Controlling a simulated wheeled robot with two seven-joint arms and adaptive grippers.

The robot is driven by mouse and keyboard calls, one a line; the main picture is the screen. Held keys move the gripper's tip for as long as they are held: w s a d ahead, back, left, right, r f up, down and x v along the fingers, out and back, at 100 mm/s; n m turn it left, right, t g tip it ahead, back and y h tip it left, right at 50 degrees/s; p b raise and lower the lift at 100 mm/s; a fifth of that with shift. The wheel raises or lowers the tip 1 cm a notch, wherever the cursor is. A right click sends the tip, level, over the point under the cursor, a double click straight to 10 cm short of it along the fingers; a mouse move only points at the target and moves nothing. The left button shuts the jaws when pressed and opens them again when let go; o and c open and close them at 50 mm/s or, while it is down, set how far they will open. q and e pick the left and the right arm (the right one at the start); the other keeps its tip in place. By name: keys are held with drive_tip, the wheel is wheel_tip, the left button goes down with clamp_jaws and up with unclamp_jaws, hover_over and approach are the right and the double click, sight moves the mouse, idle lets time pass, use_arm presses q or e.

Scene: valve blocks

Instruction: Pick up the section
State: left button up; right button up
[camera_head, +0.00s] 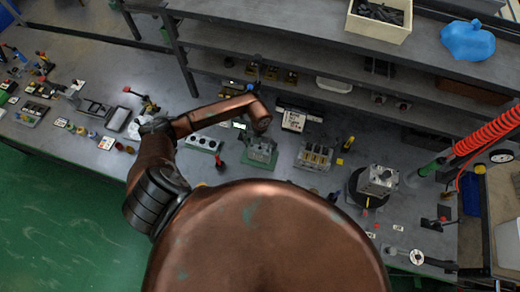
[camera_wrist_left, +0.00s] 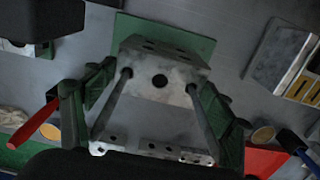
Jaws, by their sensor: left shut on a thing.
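The section is a grey metal valve block with a round dark hole and small holes in its top. It sits at the green mat (camera_head: 247,161) in the head view, where the section (camera_head: 262,152) is partly under my wrist. In the left wrist view the section (camera_wrist_left: 158,72) is large and central, with the green mat behind it. My left gripper (camera_wrist_left: 152,112) has its two dark green fingers on either side of the section, shut on it. In the head view my left gripper (camera_head: 261,135) points down at the section. My right gripper is not in view.
A valve block with several dark ports (camera_head: 314,156) stands to the right. A grey block on a black round stand (camera_head: 377,182) is farther right. Shelves run behind the bench. Small parts crowd the left bench.

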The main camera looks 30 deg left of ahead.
sight(260, 148)
use_arm(q)
drive_tip(key=c, duration=0.4)
drive_tip(key=shift+r, duration=0.1)
wheel_tip(260, 148, up, 18)
drive_tip(key=b, duration=0.3)
drive_tip(key=shift+b, duration=0.35)
